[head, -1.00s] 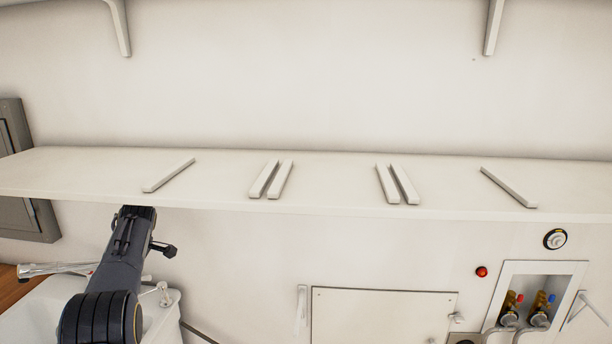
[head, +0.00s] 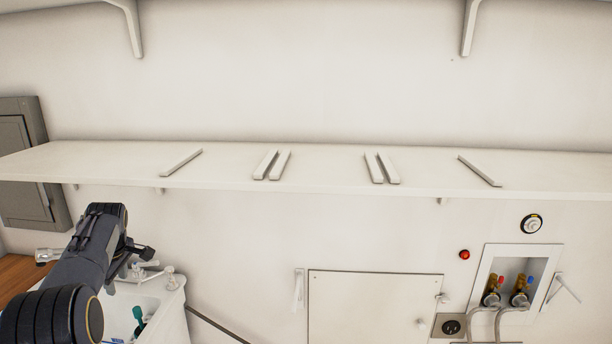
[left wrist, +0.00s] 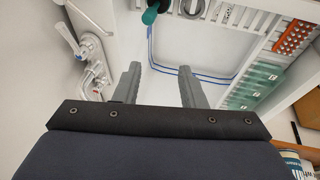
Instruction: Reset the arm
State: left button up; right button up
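My left arm (head: 85,255) comes in from the lower left in the head view, in front of the white sink and below the shelf's front edge. Its fingers cannot be made out clearly there. In the left wrist view my left gripper (left wrist: 160,84) has its two grey fingers well apart, with nothing between them. My right arm and gripper are in neither view.
A long white shelf (head: 330,177) with several raised strips spans the wall. The sink (head: 167,310) holds a teal-topped thing (head: 138,318). A tap (left wrist: 66,38), green bins (left wrist: 250,85) and an orange rack (left wrist: 293,38) show in the wrist view.

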pick_arm(q)
jog(key=s+d+r+m+t+h+b, duration=0.1)
jog(key=s+d+r+m+h, duration=0.25)
jog(key=s+d, duration=0.45)
jog(key=s+d+r+m+t+h, duration=0.15)
jog(key=s+d+m, duration=0.25)
jog(key=s, duration=0.8)
jog(key=s+d+f+m+h, duration=0.1)
jog(key=s+d+f+m, duration=0.3)
jog(key=s+d, duration=0.3)
jog(key=s+d+f+m+h, duration=0.1)
jog(key=s+d+f+m, duration=0.2)
jog(key=s+d, duration=0.4)
jog(key=s+m+b, duration=0.1)
jog(key=s, duration=0.4)
jog(key=shift+f, duration=0.4)
jog(key=shift+s+d+t, duration=0.1)
jog(key=shift+t, duration=0.15)
